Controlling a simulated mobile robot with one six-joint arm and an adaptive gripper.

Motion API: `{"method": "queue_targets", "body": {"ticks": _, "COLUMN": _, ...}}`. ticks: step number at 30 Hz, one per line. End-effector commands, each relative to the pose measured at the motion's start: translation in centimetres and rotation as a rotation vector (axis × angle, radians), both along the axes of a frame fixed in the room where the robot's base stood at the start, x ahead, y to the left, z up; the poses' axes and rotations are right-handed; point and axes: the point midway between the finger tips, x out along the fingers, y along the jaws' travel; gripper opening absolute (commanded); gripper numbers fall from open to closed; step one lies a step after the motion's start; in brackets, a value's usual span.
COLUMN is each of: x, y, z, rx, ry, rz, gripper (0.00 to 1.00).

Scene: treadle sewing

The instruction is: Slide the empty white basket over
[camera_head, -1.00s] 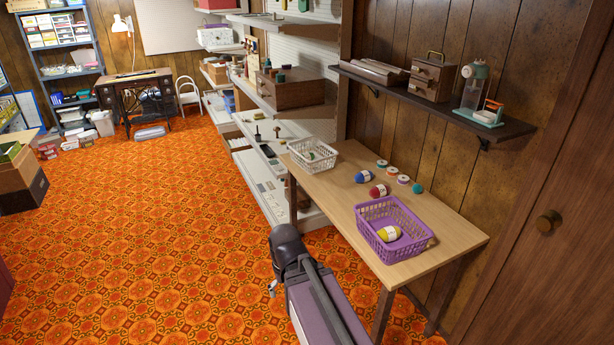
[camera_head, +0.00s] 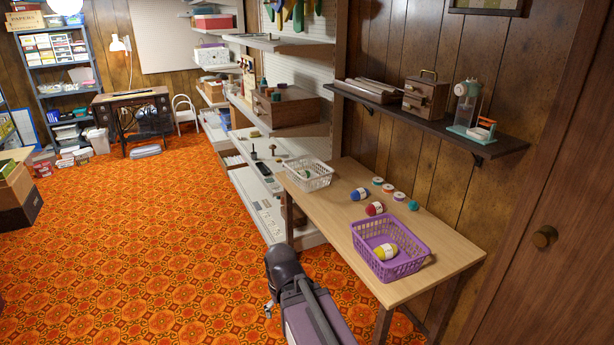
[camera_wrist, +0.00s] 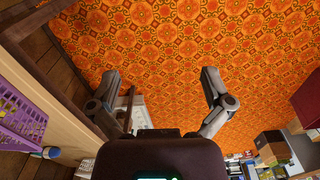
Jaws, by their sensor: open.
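The white basket (camera_head: 318,183) stands upright at the far left end of the wooden table (camera_head: 432,262). A small green bit shows inside it or through its mesh; I cannot tell which. My gripper is open and empty in the wrist view (camera_wrist: 160,77), its two fingers spread above the orange floor. In the head view my arm is beside the table's front left side, below the tabletop's near edge in the picture, apart from the white basket. The fingers are mostly hidden there.
A purple basket (camera_head: 408,268) with a yellow yarn ball (camera_head: 386,251) stands nearer on the table. Blue (camera_head: 359,195) and red (camera_head: 375,208) yarn balls and several spools lie between the baskets and the wall. A dark shelf (camera_head: 430,118) hangs above. Open floor lies left.

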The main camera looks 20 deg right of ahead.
Motion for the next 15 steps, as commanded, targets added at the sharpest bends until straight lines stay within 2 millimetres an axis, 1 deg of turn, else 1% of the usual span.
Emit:
{"method": "queue_targets", "body": {"ticks": 5, "x": 0.0, "y": 0.0, "z": 0.0, "rx": 0.0, "ry": 0.0, "rz": 0.0, "gripper": 1.0}}
{"method": "queue_targets", "body": {"ticks": 8, "x": 0.0, "y": 0.0, "z": 0.1, "rx": 0.0, "ry": 0.0, "rz": 0.0, "gripper": 0.73}}
{"method": "queue_targets", "body": {"ticks": 9, "x": 0.0, "y": 0.0, "z": 0.3, "rx": 0.0, "ry": 0.0, "rz": 0.0, "gripper": 0.61}}
{"method": "queue_targets", "body": {"ticks": 10, "x": 0.0, "y": 0.0, "z": 0.5, "rx": 0.0, "ry": 0.0, "rz": 0.0, "gripper": 0.52}}
{"method": "queue_targets", "body": {"ticks": 11, "x": 0.0, "y": 0.0, "z": 0.7, "rx": 0.0, "ry": 0.0, "rz": 0.0, "gripper": 0.44}}
{"method": "queue_targets", "body": {"ticks": 12, "x": 0.0, "y": 0.0, "z": 1.0, "rx": 0.0, "ry": 0.0, "rz": 0.0, "gripper": 0.32}}
{"method": "queue_targets", "body": {"ticks": 14, "x": 0.0, "y": 0.0, "z": 1.6, "rx": 0.0, "ry": 0.0, "rz": 0.0, "gripper": 0.14}}
{"method": "queue_targets", "body": {"ticks": 15, "x": 0.0, "y": 0.0, "z": 2.1, "rx": 0.0, "ry": 0.0, "rz": 0.0, "gripper": 0.02}}
